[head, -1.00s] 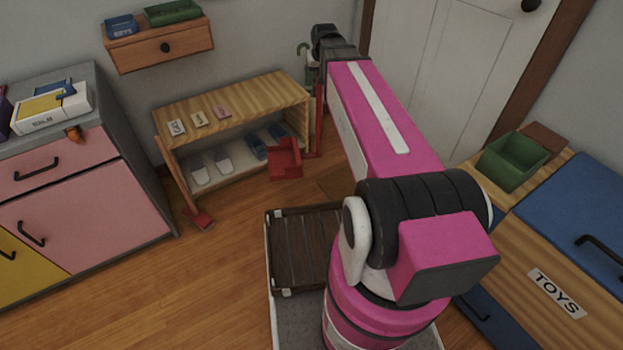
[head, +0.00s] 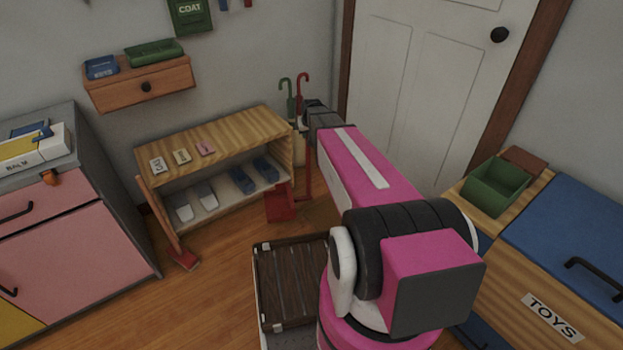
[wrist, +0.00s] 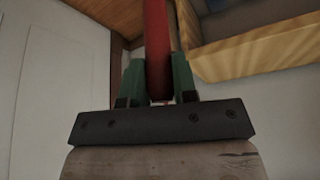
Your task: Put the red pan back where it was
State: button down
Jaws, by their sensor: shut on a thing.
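The red pan (head: 281,202) is a long-handled dustpan. In the head view its scoop is low, by the right end of the wooden shoe bench, and its upright handle (head: 307,172) rises beside it. Whether the scoop touches the floor is unclear. My gripper (wrist: 158,78) is shut on the red handle (wrist: 157,40), which stands between its green fingers in the wrist view.
The shoe bench (head: 228,140) holds cards on top and slippers below. A red-footed pole (head: 183,258) leans at its left end. A slatted brown crate (head: 287,280) is in front. Floor is free at left.

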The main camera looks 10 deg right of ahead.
jog(key=w+d+f, duration=0.3)
jog(key=d+f, duration=0.7)
jog(key=shift+f, duration=0.15)
jog(key=c, duration=0.9)
grip_release()
jog(key=v, duration=1.2)
jog(key=s+a+g, duration=0.1)
jog(key=s+a, duration=0.4)
jog(key=s, duration=0.4)
jog(key=s+a+g, duration=0.2)
jog(key=s+a, duration=0.2)
jog(key=s, duration=0.5)
jog(key=s+a+r+g, duration=0.1)
jog(key=s+a, duration=0.4)
jog(key=s, duration=0.4)
jog(key=shift+s+a+g, duration=0.25)
jog(key=shift+a+g, duration=0.1)
jog(key=shift+g, duration=0.05)
